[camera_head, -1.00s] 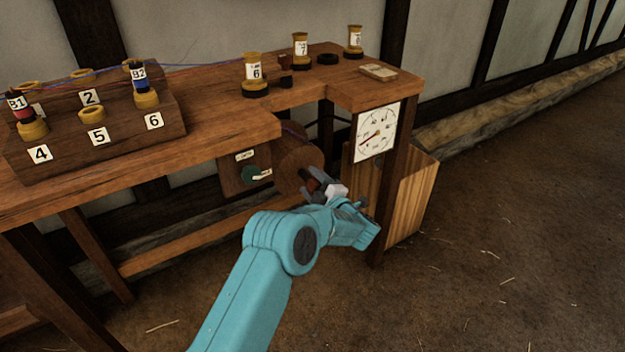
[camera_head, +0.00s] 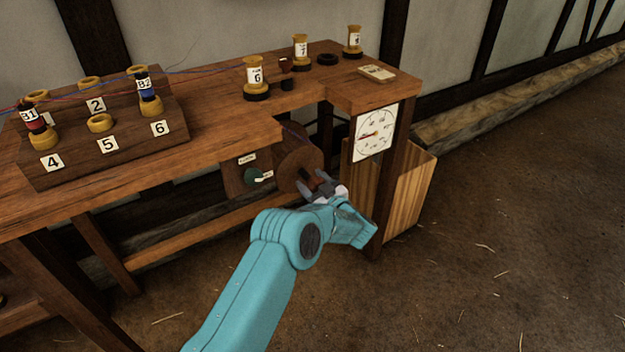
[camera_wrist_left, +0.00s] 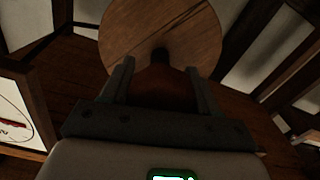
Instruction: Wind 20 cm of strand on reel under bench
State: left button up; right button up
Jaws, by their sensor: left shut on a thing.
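The wooden reel (camera_head: 299,168) sits under the bench (camera_head: 215,132), its round face toward me. In the left wrist view the reel's disc (camera_wrist_left: 160,30) fills the top middle. My left gripper (camera_head: 319,184) is at the lower right of the reel's face, shut on a dark reddish-brown handle (camera_wrist_left: 160,80) that stands out from the disc. The handle is mostly in shadow between the fingers. A white dial (camera_head: 374,134) with a red needle is fixed to the bench's right end. A thin bluish strand runs near the reel's top. My right gripper is out of view.
A green knob (camera_head: 253,175) sits on a panel left of the reel. A wooden bin (camera_head: 412,195) stands behind the right bench leg. Bobbins B1 (camera_head: 32,117) and B2 (camera_head: 146,89) stand on the numbered rack (camera_head: 60,182). Several yellow bobbins stand on the bench top. The right floor is clear.

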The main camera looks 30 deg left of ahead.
pick_arm(q)
jog(key=shift+d+f+m+p, duration=0.1)
jog(key=shift+m+p, duration=0.35)
jog(key=shift+m, duration=1.35)
jog(key=o, duration=1)
jog(key=shift+o, duration=0.2)
jog(key=p+v, duration=0.3)
jog(key=v, duration=1.3)
jog(key=shift+d, duration=0.15)
